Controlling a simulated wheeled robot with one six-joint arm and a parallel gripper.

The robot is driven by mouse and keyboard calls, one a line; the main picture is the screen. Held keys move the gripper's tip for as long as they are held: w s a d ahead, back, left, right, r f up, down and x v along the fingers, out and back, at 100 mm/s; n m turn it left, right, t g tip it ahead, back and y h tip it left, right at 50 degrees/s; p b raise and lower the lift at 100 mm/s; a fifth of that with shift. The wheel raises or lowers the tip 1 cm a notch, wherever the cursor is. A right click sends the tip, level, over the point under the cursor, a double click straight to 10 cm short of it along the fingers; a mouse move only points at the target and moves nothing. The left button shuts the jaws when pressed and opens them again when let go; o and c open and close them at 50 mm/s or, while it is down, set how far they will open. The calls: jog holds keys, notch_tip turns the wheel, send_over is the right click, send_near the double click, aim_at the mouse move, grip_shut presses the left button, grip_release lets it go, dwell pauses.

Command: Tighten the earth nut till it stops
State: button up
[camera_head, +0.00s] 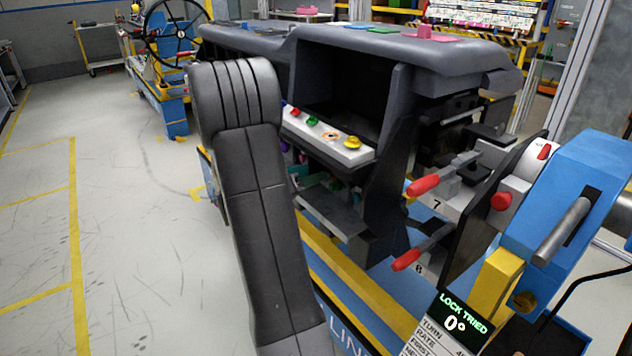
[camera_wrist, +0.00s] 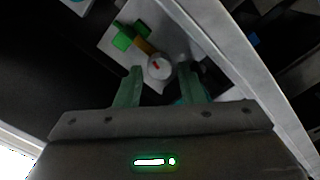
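In the wrist view, my gripper (camera_wrist: 160,72) has two green fingers spread apart, with nothing visibly clamped. A round pale knob-like part (camera_wrist: 160,67) with a red mark shows between and just beyond the fingertips. Gaps show on both sides of it, and I cannot tell its depth from the fingers. I cannot tell for sure which part is the earth nut. In the head view, my gripper is hidden inside or behind the dashboard.
Red-handled levers (camera_head: 425,184) stick out at the right. A pale bar (camera_wrist: 235,90) runs close right of the fingers.

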jog(key=shift+w+d, duration=0.3)
jog(key=shift+d, duration=0.15)
jog(key=c, duration=0.7)
